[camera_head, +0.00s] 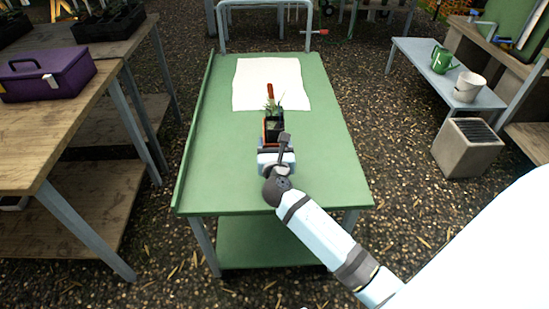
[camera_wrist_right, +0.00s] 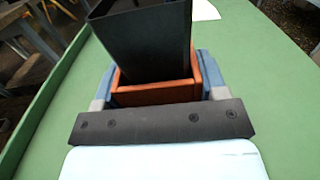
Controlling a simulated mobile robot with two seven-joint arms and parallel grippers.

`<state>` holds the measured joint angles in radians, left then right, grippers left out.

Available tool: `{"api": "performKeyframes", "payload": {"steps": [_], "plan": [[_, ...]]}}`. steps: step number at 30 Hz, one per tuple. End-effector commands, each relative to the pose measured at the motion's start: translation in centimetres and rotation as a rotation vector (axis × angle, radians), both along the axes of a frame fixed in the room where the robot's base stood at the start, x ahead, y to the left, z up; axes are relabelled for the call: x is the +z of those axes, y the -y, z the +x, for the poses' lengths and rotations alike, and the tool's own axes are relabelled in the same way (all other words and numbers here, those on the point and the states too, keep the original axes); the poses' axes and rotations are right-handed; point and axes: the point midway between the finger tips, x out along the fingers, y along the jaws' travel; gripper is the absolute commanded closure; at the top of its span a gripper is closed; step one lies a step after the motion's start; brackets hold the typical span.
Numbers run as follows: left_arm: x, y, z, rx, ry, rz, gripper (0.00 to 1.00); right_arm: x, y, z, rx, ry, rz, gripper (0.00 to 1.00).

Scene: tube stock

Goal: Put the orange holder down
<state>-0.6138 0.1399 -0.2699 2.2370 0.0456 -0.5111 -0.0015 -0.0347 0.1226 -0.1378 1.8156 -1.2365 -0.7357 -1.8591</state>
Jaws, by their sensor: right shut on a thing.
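My right gripper (camera_head: 275,150) is shut on the orange holder (camera_head: 263,134), over the green table. In the right wrist view, the gripper's blue-grey fingers (camera_wrist_right: 157,78) stand at both sides of the orange holder (camera_wrist_right: 157,93). A black square pot (camera_wrist_right: 148,38) sits inside the holder and looks a little tilted there. In the head view, the black pot (camera_head: 274,127) has a small green plant (camera_head: 272,108) in it. The gripper hides much of the holder. I cannot tell whether its base touches the table. My left gripper is not in view.
The green table (camera_head: 225,150) has a white sheet (camera_head: 253,78) at its far part and free room on both sides. A red-orange stick-like thing (camera_head: 269,91) shows behind the plant. A purple toolbox (camera_head: 55,80) stands on the left bench; a white pot (camera_head: 468,86) stands right.

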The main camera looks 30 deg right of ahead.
Motion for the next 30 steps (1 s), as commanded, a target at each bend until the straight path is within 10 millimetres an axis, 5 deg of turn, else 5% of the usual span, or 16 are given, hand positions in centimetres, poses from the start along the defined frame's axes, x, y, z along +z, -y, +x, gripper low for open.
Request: {"api": "performKeyframes", "payload": {"steps": [9, 20, 21, 23, 30], "plan": [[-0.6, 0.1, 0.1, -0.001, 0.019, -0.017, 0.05, -4.1, 0.0, 0.0, 0.001, 0.000, 0.000, 0.60], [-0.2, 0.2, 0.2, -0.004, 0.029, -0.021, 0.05, -4.3, 0.0, 0.0, 0.001, 0.001, -0.001, 0.60], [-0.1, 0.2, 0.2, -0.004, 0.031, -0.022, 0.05, -4.4, 0.0, 0.0, 0.001, -0.001, 0.001, 0.27], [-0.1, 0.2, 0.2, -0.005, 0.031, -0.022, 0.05, -4.4, 0.0, 0.0, 0.001, -0.001, 0.001, 0.14], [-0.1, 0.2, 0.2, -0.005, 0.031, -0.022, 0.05, -4.4, 0.0, 0.0, 0.000, -0.001, 0.001, 0.09]]}}
